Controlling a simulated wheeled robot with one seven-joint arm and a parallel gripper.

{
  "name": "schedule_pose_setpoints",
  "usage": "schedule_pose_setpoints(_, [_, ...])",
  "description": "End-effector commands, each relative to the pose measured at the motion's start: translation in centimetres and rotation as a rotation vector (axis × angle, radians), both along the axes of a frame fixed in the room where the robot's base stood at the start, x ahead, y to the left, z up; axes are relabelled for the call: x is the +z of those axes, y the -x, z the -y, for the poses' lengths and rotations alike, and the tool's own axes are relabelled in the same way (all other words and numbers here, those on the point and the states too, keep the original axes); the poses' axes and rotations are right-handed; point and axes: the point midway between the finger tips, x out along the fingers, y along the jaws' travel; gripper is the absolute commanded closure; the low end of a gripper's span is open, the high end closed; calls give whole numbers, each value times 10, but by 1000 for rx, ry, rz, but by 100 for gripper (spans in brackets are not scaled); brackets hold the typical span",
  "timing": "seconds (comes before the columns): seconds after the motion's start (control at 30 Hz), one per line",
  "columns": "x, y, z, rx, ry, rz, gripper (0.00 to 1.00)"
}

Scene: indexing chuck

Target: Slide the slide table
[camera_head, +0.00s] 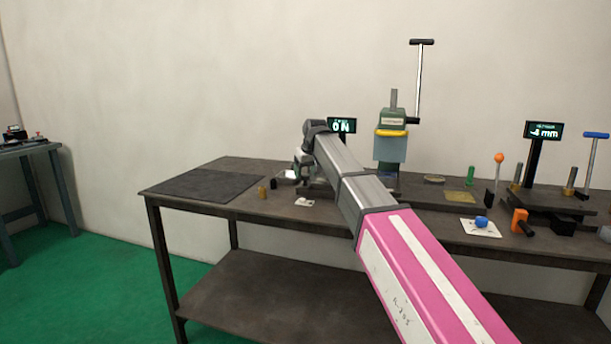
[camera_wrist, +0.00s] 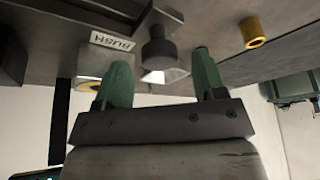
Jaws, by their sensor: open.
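My gripper (camera_head: 300,168) is over the left half of the workbench, beside a low metal fixture mostly hidden by my arm. In the wrist view my gripper (camera_wrist: 161,64) has two green fingers, apart and with nothing clamped between them. A dark round knob (camera_wrist: 158,50) on the fixture shows between and just beyond the fingertips; I cannot tell whether they touch it. A grey metal block (camera_wrist: 150,18) lies behind the knob. Which part is the slide table is not clear from these views.
A white label (camera_wrist: 112,40) is on the left. A green lever press (camera_head: 391,125) stands behind my arm. A blue knob (camera_head: 481,221) sits on a white plate. The dark mat (camera_head: 205,186) at the left is clear.

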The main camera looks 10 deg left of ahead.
Motion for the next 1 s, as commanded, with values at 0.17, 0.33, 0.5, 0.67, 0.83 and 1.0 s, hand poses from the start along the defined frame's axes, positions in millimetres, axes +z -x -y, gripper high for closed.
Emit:
schedule_pose_setpoints(0.17, [-12,-4,-3,0,0,0,36])
schedule_pose_setpoints(0.33, [-14,-5,-4,0,-1,1,36])
schedule_pose_setpoints(0.5, [-14,-5,-4,0,0,0,39])
schedule_pose_setpoints(0.67, [-14,-4,-4,0,0,0,91])
schedule_pose_setpoints(0.83, [-14,-4,-2,0,0,0,100])
schedule_pose_setpoints(1.0, [-15,-1,18,-3,1,0,100])
